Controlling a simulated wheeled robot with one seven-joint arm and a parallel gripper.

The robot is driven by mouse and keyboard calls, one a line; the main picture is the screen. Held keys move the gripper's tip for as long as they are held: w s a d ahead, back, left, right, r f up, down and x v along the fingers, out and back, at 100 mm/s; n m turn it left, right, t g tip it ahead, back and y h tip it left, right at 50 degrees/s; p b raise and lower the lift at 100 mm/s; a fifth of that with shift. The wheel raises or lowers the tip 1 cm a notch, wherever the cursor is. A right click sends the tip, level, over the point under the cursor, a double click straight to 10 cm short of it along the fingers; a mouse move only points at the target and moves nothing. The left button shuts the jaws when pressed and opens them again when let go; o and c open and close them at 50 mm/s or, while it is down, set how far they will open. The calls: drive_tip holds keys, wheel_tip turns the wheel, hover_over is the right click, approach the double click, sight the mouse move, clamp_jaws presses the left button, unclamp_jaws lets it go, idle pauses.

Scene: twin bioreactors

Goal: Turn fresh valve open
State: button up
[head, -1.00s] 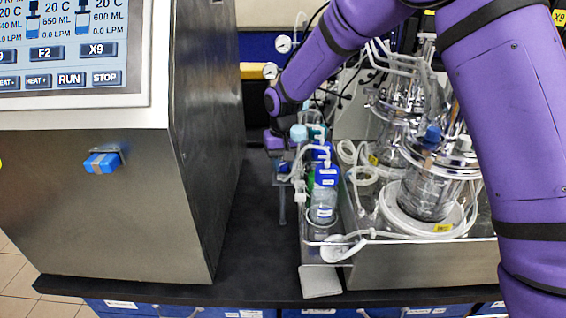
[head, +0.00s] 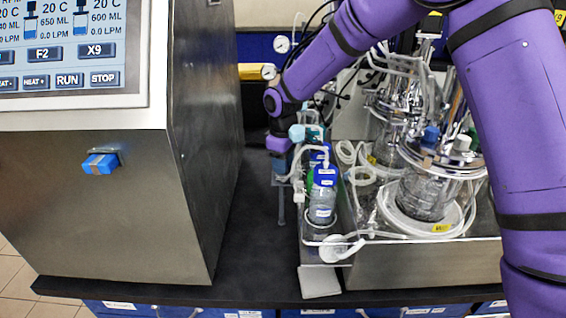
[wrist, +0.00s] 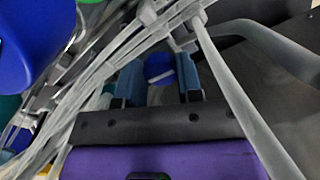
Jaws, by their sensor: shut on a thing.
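My gripper (head: 281,165) reaches down behind the bottle rack, in the gap beside the steel cabinet. In the wrist view, its two blue-grey fingers (wrist: 160,76) stand on either side of a small blue piece (wrist: 158,67) and are shut on it. This looks like a blue valve handle, though no label shows and the valve body is mostly hidden. Another blue handle (head: 102,163) sticks out from the front of the steel cabinet, far from my gripper. Whether the held valve is open or closed cannot be told.
Blue-capped bottles (head: 323,195) stand in the rack right of my gripper. Pale tubes (wrist: 235,95) cross close to the fingers in the wrist view. The steel cabinet (head: 205,140) walls off the left. Glass vessels (head: 428,185) stand at right. Black bench (head: 245,270) is clear in front.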

drive_tip(key=shift+n, duration=0.5)
drive_tip(key=o, duration=0.9)
drive_tip(key=shift+r, duration=5.4)
